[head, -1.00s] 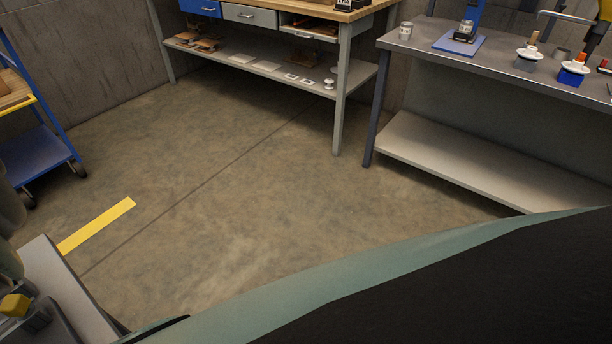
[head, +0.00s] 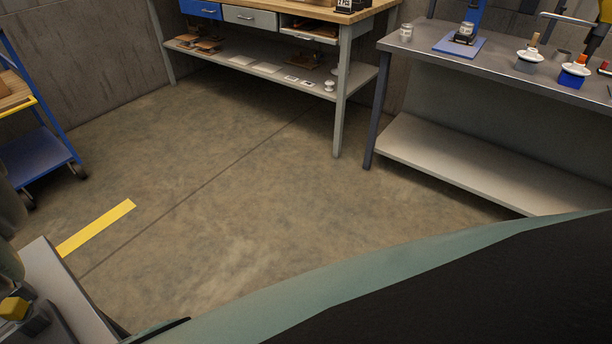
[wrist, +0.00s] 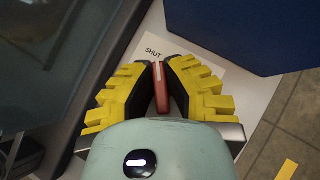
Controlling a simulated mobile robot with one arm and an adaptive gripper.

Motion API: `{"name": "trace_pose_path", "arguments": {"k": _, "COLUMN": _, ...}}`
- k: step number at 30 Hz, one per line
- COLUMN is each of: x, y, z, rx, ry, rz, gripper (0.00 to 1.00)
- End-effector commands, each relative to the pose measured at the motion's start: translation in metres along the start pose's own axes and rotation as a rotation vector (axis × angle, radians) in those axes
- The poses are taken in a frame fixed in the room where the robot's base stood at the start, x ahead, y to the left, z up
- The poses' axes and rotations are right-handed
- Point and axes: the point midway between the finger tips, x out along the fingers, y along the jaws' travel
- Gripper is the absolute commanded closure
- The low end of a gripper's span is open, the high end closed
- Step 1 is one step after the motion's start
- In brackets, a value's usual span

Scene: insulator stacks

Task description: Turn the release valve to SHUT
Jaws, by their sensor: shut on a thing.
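The red lever (wrist: 163,92) of the release valve shows in the wrist view, with a pale stripe along it. My gripper (wrist: 161,66) has its yellow-padded fingers closed in from both sides of the lever, shut on it. The word SHUT (wrist: 153,53) is printed on a white label just beyond the left fingertip. The lever's far end lies close to this word. The valve's body and any other marking are hidden under my fingers and wrist. In the head view only a small yellow and dark part of my gripper (head: 14,308) shows at the lower left.
A pale bench top (head: 62,285) lies at the lower left of the head view. A dark blue box (wrist: 235,30) stands close beyond the gripper. A blue cart (head: 40,160), a wooden-topped workbench (head: 345,14) and a grey bench (head: 430,48) stand around open floor.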

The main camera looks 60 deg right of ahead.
Motion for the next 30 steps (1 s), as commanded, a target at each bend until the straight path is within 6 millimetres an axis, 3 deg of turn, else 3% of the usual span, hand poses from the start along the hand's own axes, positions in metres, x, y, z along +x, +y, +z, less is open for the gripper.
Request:
{"name": "trace_pose_path", "arguments": {"k": 26, "x": 0.0007, "y": 0.0007, "z": -0.0012, "rx": -0.136, "ry": 0.004, "rz": 0.135, "gripper": 1.0}}
{"name": "trace_pose_path", "arguments": {"k": 27, "x": 0.0008, "y": 0.0007, "z": -0.0012, "rx": -0.136, "ry": 0.004, "rz": 0.135, "gripper": 0.84}}
{"name": "trace_pose_path", "arguments": {"k": 30, "x": 0.0007, "y": 0.0008, "z": -0.001, "rx": -0.136, "ry": 0.003, "rz": 0.135, "gripper": 0.73}}
